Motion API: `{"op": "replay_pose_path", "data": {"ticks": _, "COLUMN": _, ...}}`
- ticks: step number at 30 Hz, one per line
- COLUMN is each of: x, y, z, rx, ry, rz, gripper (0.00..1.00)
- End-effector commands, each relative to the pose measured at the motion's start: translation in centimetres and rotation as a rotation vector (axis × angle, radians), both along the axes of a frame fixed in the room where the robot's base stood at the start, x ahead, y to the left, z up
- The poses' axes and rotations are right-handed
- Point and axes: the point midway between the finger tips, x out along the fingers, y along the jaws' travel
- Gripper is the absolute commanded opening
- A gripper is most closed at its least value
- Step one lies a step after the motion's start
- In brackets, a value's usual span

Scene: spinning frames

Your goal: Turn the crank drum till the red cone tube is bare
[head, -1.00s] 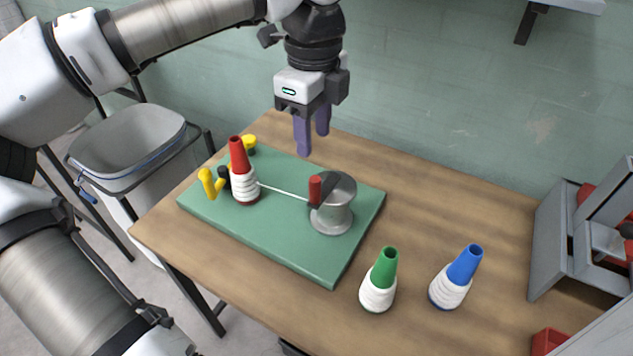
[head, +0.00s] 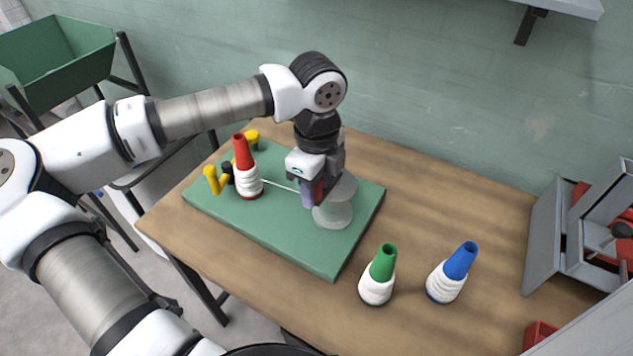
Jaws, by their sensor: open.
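The red cone tube (head: 243,152) stands on the left part of the green board (head: 262,222), with white yarn (head: 248,181) wound round its lower half. A pale thread (head: 280,185) runs from it to the grey crank drum (head: 335,212) on the board's right part. My gripper (head: 313,194) is down at the drum's left upper side, with its purple fingers around or beside the red crank handle. The handle is mostly hidden by the fingers, so I cannot tell whether they touch it. The gripper is open.
Yellow pegs (head: 212,180) and a dark piece (head: 228,171) stand beside the red cone. A green cone (head: 383,263) and a blue cone (head: 460,262), both with white yarn, stand on the wooden table (head: 430,205) to the right. A grey frame (head: 560,240) stands at the right edge.

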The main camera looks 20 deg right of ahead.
Motion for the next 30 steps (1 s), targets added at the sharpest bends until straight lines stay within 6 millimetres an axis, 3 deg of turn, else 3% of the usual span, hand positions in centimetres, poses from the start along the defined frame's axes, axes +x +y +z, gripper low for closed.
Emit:
{"op": "replay_pose_path", "data": {"ticks": 2, "x": 0.0, "y": 0.0, "z": 0.0, "rx": 0.000, "ry": 0.000, "rz": 0.000, "gripper": 0.39}}
{"op": "replay_pose_path", "data": {"ticks": 11, "x": 0.0, "y": 0.0, "z": 0.0, "rx": 0.000, "ry": 0.000, "rz": 0.000, "gripper": 0.00}}
{"op": "replay_pose_path", "data": {"ticks": 23, "x": 0.5, "y": 0.3, "z": -0.1, "rx": 0.000, "ry": 0.000, "rz": -0.016, "gripper": 0.00}}
{"op": "replay_pose_path", "data": {"ticks": 30, "x": 2.7, "y": 1.8, "z": -0.3, "rx": -0.001, "ry": -0.002, "rz": -0.103, "gripper": 0.00}}
